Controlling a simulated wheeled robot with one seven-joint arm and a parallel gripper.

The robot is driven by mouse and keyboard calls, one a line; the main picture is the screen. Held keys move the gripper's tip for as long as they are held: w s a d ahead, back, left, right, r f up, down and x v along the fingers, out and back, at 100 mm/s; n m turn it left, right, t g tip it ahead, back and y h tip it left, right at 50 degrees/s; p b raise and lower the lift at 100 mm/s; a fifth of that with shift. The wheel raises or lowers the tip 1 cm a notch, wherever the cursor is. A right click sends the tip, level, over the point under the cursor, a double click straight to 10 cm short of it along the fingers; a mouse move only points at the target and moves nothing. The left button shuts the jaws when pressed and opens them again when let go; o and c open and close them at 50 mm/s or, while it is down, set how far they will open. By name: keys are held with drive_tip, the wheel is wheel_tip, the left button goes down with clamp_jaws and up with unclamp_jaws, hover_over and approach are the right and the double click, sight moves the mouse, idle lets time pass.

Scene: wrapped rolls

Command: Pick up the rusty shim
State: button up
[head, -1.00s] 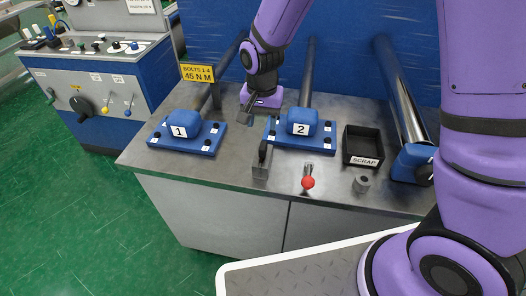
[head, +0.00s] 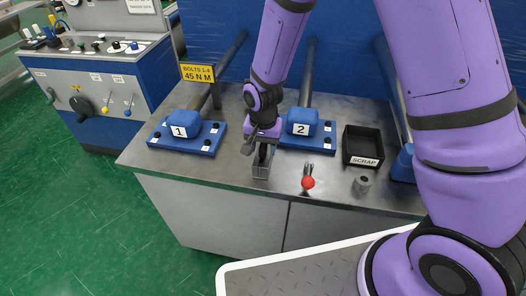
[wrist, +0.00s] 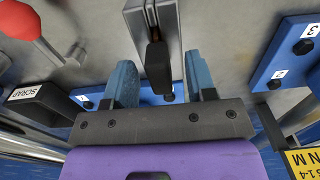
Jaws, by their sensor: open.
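I cannot pick out a rusty shim for certain in either view. My gripper (head: 263,153) is over a grey slotted block (head: 261,172) near the front of the steel bench. In the wrist view, my gripper's two blue-grey fingers (wrist: 160,62) are apart. A dark upright piece (wrist: 157,72) stands between them with a gap on both sides. It rises from the slotted block (wrist: 170,15), and its lower part is hidden in the slot.
Blue fixtures 1 (head: 183,131) and 2 (head: 302,124) stand on the bench behind. A red-knobbed lever (head: 308,183) is right of the block. A black scrap bin (head: 362,145) and a grey cylinder (head: 362,184) are farther right. Bare bench (head: 225,170) lies to the left.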

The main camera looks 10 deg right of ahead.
clamp_jaws()
drive_tip(key=shift+r, duration=0.1)
